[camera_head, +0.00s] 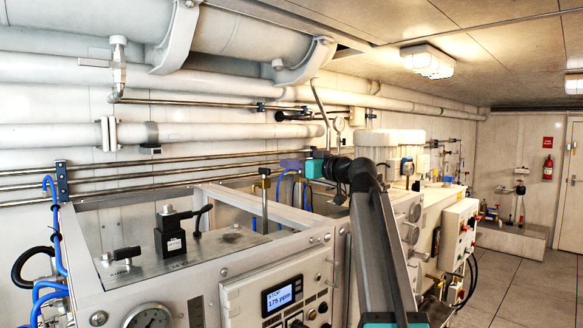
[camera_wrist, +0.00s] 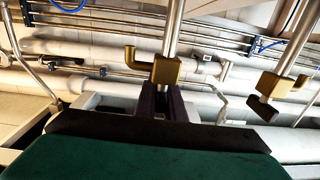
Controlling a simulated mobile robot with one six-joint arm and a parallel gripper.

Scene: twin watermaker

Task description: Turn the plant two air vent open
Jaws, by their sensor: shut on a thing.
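A brass-coloured vent valve (camera_wrist: 167,70) on a vertical metal pipe stands in the middle of the wrist view, with a bent spout to its left. No label shows which plant it belongs to. My gripper (camera_wrist: 162,93) is right at its lower side, its dark fingers close together on the valve's handle, which they mostly hide. A second brass valve (camera_wrist: 279,86) with a dark handle is to the right, apart from my gripper. In the head view my gripper (camera_head: 291,163) is at the end of my arm, above the panel-fronted unit, close to a small valve (camera_head: 265,172) on an upright pipe.
A metal-framed unit (camera_head: 240,262) with a display, gauge and black fittings fills the lower head view. Thin horizontal pipes (camera_head: 130,173) run along the wall behind. White machinery with a control box (camera_head: 459,232) stands at right. Open floor (camera_head: 520,285) lies further right.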

